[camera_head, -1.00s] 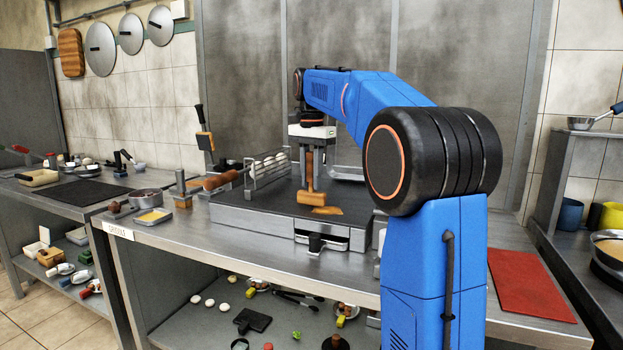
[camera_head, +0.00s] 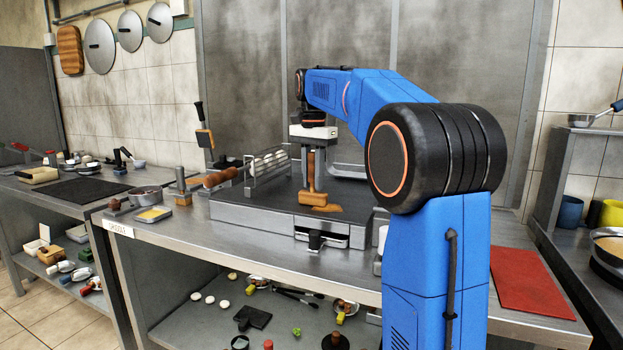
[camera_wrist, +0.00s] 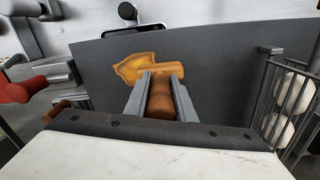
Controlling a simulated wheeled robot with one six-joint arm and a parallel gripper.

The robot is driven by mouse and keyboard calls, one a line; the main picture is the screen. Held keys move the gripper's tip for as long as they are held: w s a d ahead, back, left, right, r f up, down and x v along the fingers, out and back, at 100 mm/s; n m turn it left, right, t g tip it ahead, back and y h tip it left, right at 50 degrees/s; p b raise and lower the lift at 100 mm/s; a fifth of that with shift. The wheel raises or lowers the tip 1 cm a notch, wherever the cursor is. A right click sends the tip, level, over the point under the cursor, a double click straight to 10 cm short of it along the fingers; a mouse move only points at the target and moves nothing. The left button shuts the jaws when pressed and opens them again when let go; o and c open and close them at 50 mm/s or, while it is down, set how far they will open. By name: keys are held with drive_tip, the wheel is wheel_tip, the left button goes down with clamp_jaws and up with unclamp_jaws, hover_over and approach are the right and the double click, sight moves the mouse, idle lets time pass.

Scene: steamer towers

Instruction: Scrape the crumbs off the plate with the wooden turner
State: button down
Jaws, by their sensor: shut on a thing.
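My gripper (camera_head: 312,150) is shut on the handle of the wooden turner (camera_head: 313,182) and holds it upright over the dark griddle plate (camera_head: 268,200). The turner's head is low, at or just above the plate; I cannot tell if it touches. The handle between my fingers also shows in the wrist view (camera_wrist: 161,102).
A wire rack (camera_head: 268,166) with pale round things stands at the plate's back left. A brown-handled tool (camera_head: 220,178) lies at its left edge. A black-handled tray (camera_head: 320,238) sits at the plate's front. A red board (camera_head: 528,282) lies at the counter's right.

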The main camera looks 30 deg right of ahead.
sight(325, 194)
drive_tip(key=shift+s+d+r, duration=0.1)
drive_tip(key=shift+s+d, duration=0.7)
drive_tip(key=shift+s, duration=0.2)
drive_tip(key=shift+s+d, duration=0.1)
drive_tip(key=shift+s+d, duration=0.25)
drive_tip(key=shift+s, duration=0.1)
drive_tip(key=shift+s+d, duration=0.6)
drive_tip(key=shift+s, duration=0.2)
drive_tip(key=shift+s+d, duration=0.1)
drive_tip(key=shift+s+d+f, duration=0.2)
drive_tip(key=shift+s+d, duration=0.6)
drive_tip(key=shift+s, duration=0.3)
drive_tip(key=shift+w, duration=0.1)
drive_tip(key=shift+w+a, duration=0.95)
drive_tip(key=shift+w, duration=0.2)
